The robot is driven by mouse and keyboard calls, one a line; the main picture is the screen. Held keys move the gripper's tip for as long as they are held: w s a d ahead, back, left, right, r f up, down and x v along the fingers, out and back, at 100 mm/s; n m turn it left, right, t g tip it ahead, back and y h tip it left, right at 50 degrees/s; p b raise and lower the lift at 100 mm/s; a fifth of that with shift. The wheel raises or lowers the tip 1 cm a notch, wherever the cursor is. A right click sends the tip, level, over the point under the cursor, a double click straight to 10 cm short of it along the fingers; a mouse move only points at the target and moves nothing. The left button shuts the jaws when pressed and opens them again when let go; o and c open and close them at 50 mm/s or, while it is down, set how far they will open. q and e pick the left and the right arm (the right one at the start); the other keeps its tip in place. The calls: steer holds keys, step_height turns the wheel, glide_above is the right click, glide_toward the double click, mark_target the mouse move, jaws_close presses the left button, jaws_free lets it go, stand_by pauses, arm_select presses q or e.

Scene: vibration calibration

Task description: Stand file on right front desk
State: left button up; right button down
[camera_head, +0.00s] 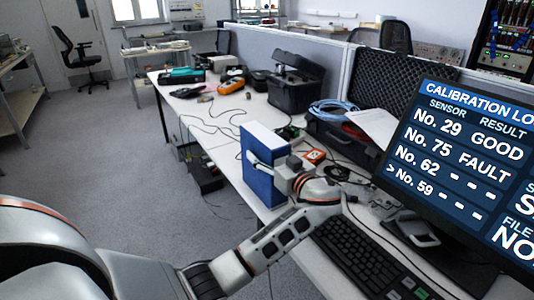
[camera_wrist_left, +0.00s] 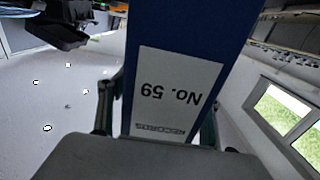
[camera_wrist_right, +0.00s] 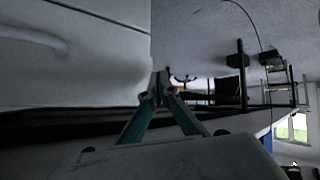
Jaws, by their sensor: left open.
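A blue file (camera_head: 259,184) with a white top stands upright, seemingly on the desk near its front edge; the arm partly hides its base. The left wrist view shows its white label (camera_wrist_left: 175,95) reading "No. 59 RECORDS", upside down. My left gripper (camera_head: 264,166) is open, with its fingers on either side of the file; whether they touch it I cannot tell. The desk (camera_head: 226,155) runs along the grey partition. My right gripper (camera_wrist_right: 160,84) is shut and empty in the right wrist view, and is out of the head view.
A monitor (camera_head: 465,165) lists No. 29 GOOD, No. 75 FAULT, and No. 62 and No. 59 with dashes, the marker at No. 59. A keyboard (camera_head: 362,255) lies before it. Cables, an orange meter (camera_head: 315,156) and a black case (camera_head: 296,85) crowd the desk beyond the file.

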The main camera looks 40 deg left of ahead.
arm_select(q)
steer(key=v, duration=1.2)
steer(key=shift+b, duration=0.4)
arm_select(e)
steer(key=shift+w+a, duration=0.15)
steer(key=shift+w, duration=0.05)
arm_select(q)
steer(key=shift+r, duration=0.1)
